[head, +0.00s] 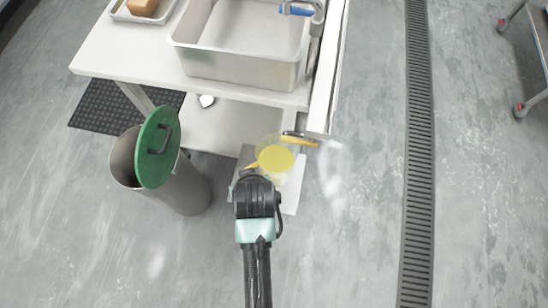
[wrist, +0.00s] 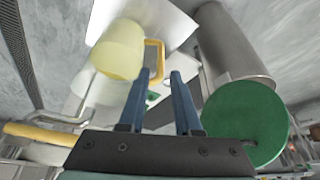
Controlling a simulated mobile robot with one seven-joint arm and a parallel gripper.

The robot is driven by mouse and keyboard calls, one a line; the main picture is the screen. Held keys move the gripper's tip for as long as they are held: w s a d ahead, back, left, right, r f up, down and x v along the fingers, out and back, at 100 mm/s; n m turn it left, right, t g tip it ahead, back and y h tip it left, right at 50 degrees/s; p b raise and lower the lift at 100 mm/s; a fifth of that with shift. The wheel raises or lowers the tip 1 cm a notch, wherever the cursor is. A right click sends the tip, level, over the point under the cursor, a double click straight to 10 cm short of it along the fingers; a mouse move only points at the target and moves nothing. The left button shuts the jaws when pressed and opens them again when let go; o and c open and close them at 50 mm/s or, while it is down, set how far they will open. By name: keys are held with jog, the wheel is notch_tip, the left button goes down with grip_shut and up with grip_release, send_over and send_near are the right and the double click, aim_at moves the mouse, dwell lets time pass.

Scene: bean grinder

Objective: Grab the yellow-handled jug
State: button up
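The jug is pale and see-through, with yellow inside. In the head view the jug (head: 276,158) sits just past my gripper (head: 256,176), over a light flat surface by the sink table. In the wrist view the jug (wrist: 118,50) is at the upper left, its yellow handle (wrist: 160,50) on its right side, facing my gripper. My gripper (wrist: 159,76) is open, with two blue fingers apart. The handle's lower end appears at the gap between the fingertips; I cannot tell whether it is inside. The head view hides the fingers behind my wrist.
A grey bin (head: 190,188) with a tilted green lid (head: 157,148) stands left of my arm; the lid is close on the right in the wrist view (wrist: 246,120). The sink table (head: 110,62) is ahead. Another yellow-handled item (head: 300,141) is beside the jug.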

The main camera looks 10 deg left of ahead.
jog(key=shift+w+a+b+x, duration=0.1)
jog(key=shift+b+x, duration=0.65)
jog(key=shift+x, duration=2.2)
jog(key=shift+w+a+b+x, duration=0.15)
jog(key=shift+b+x, duration=0.6)
jog(key=shift+x, duration=2.2)
jog(key=shift+r, duration=0.15)
jog(key=shift+c, duration=0.3)
grip_shut()
